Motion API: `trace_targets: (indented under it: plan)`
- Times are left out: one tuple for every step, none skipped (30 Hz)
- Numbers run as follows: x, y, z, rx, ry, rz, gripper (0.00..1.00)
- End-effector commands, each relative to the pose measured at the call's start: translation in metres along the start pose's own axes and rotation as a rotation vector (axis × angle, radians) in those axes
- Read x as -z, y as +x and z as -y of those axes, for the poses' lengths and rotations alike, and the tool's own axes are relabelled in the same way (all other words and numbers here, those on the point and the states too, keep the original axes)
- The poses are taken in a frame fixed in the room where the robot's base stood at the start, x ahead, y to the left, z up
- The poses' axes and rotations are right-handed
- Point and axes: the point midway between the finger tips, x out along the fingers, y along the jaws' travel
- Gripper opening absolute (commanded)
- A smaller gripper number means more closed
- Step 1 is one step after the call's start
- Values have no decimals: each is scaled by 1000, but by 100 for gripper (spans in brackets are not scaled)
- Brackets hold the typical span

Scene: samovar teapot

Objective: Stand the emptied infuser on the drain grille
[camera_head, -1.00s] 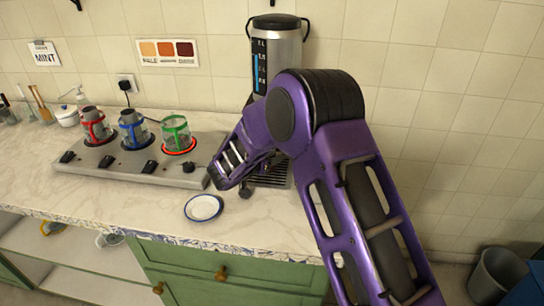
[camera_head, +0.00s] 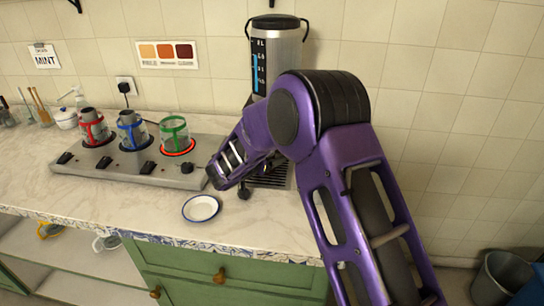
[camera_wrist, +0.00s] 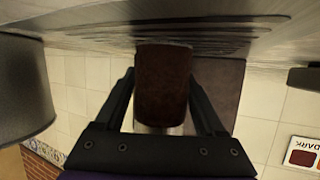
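My gripper (camera_wrist: 163,90) has its two black fingers closed on either side of a dark brown, round-ended piece (camera_wrist: 162,85), which I take to be the infuser. A paler part of it shows between the fingers, and its far end is hidden. The drain grille (camera_wrist: 195,40) shows as dark slots just beyond the held piece in the wrist view. I cannot tell whether they touch. In the head view the grille (camera_head: 270,180) lies below the samovar, partly covered by my purple arm, which hides my gripper's fingers and the held piece.
The tall samovar (camera_head: 276,50) stands behind the grille. Left of it is a grey burner strip (camera_head: 130,172) with red (camera_head: 95,128), blue (camera_head: 131,130) and green (camera_head: 174,135) banded glass vessels. A blue-rimmed white saucer (camera_head: 201,208) lies in front. Counter around the saucer is clear.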

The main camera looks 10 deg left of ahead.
Motion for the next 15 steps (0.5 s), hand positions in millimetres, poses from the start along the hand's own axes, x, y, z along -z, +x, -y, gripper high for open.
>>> trace_targets:
  plan:
    - [-16,3,-4,-6,-17,18,82]
    - [-16,3,-4,-6,-17,18,84]
    - [-16,3,-4,-6,-17,18,84]
    - [-16,3,-4,-6,-17,18,84]
    - [-16,3,-4,-6,-17,18,84]
    - [-17,3,-4,-6,-17,18,84]
    - [-17,3,-4,-6,-17,18,84]
    - [-17,3,-4,-6,-17,18,84]
    - [-16,3,-4,-6,-17,18,84]
    - [-16,3,-4,-6,-17,18,84]
    - [-16,3,-4,-6,-17,18,84]
    - [-14,3,-4,-6,-17,18,84]
    - [-13,2,-4,-6,-17,18,84]
    - [-12,2,-4,-7,-18,18,84]
    - [-10,1,-4,-7,-18,18,84]
